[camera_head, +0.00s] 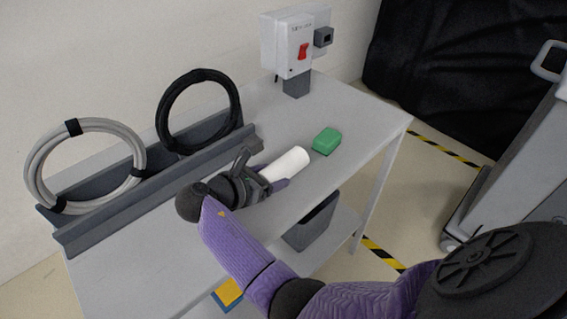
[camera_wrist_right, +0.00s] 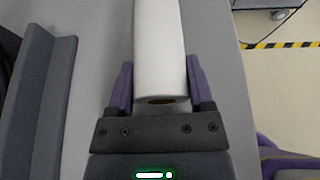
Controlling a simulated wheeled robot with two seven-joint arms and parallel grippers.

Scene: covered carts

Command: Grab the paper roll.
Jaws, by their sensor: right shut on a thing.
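The white paper roll (camera_head: 287,163) lies on its side on the grey table (camera_head: 352,121), left of a green block. In the right wrist view the roll (camera_wrist_right: 158,50) stretches away from the camera, with its brown core end close to the palm. My right gripper (camera_head: 268,180) is shut on the roll near its close end. Its two purple fingers (camera_wrist_right: 159,88) sit on either side of the roll in the wrist view. I cannot tell whether the roll touches the table. My left gripper is not in view.
A green block (camera_head: 326,140) lies just beyond the roll. A grey coiled hose (camera_head: 41,181) and a black coil (camera_head: 163,117) stand in a dark rack (camera_head: 90,232) along the back. A white box with a red switch (camera_head: 287,45) stands at the far end. A grey cart (camera_head: 520,150) is at right.

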